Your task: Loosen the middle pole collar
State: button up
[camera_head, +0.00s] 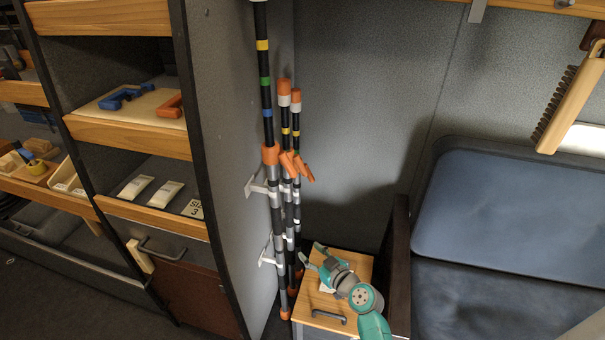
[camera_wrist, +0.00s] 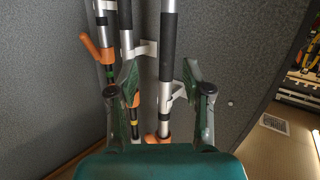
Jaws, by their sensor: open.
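Three dark and silver poles stand by the grey wall in the head view. The middle pole's orange collar (camera_head: 287,162) sits between the left pole's collar (camera_head: 270,154) and the right pole's collar (camera_head: 299,162). Orange levers slant down to the right there. My gripper (camera_head: 311,254) is open and empty, low and to the right of the poles, well below the collars. In the wrist view my gripper (camera_wrist: 158,66) has its fingers spread with poles beyond. An orange collar (camera_wrist: 135,99) is partly hidden by the left finger; a collar with a lever (camera_wrist: 90,45) shows further left.
White brackets (camera_head: 257,186) project from the wall panel beside the poles. A wooden cabinet (camera_head: 338,266) stands below my gripper. A blue padded seat (camera_head: 515,215) is at right, with a hanging brush (camera_head: 570,100) above. Shelves (camera_head: 130,135) with small items stand at left.

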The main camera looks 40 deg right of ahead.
jog(key=w+d+r+n+t, duration=0.1)
jog(key=w+d+r, duration=0.4)
jog(key=w+d, duration=0.1)
jog(key=n+t+y, duration=0.1)
jog(key=n+y, duration=0.1)
jog(key=n, duration=0.1)
send_near(305, 170)
jog(key=w, duration=0.3)
jog(key=w+a, duration=0.1)
jog(key=w, duration=0.7)
jog(key=shift+a+f, duration=0.15)
grip_shut()
